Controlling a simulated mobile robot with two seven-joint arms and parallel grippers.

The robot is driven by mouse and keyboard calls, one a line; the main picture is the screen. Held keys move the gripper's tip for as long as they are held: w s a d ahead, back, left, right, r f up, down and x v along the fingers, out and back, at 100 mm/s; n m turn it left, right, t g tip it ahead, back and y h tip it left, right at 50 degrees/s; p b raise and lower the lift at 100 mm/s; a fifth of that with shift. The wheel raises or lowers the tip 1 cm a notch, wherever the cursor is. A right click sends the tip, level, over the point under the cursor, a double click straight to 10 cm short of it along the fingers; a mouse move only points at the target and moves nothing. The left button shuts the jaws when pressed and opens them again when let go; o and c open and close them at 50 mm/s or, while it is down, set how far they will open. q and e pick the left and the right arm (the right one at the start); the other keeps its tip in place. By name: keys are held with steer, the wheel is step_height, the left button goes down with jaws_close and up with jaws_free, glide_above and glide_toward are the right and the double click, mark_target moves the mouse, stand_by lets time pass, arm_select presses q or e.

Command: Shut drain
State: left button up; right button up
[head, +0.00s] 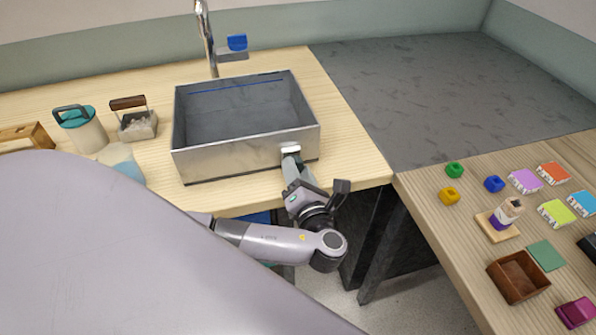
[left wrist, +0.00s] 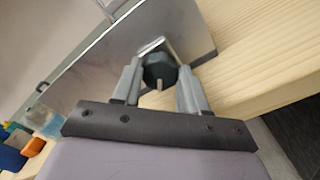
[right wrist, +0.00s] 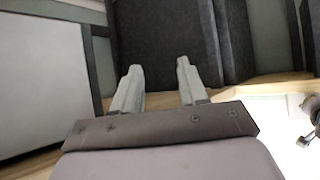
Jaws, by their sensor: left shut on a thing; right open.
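The metal sink (head: 190,155) sits on the wooden counter, with its open basin facing up. A white bracket (head: 290,149) shows on its front wall. In the left wrist view a dark faceted knob (left wrist: 158,68) with a short pale pin stands at the sink's front wall (left wrist: 100,70). My left gripper (head: 292,163) reaches up to this wall from the front. In its wrist view, the left gripper (left wrist: 159,74) has the knob between its fingers. The head view hides the knob behind the fingers. My right gripper (right wrist: 159,70) is open and empty, facing dark panels.
A faucet (head: 207,40) stands behind the sink. A teal-lidded jar (head: 87,135) and a handled caddy (head: 139,126) stand left of it. The right counter holds colored blocks, a brown box (head: 518,278) and small items. A dark grey surface (head: 420,90) lies beyond.

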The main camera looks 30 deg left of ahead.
arm_select(q)
steer(key=m, duration=0.5)
steer(key=shift+f+m, duration=0.1)
steer(key=shift+m, duration=0.3)
steer(key=m, duration=0.5)
steer(key=shift+d+f, duration=0.1)
steer(key=shift+m, duration=0.4)
steer(key=o, duration=1.1)
steer(key=shift+s, duration=0.1)
steer(key=shift+c, duration=0.2)
steer(key=shift+n, duration=0.3)
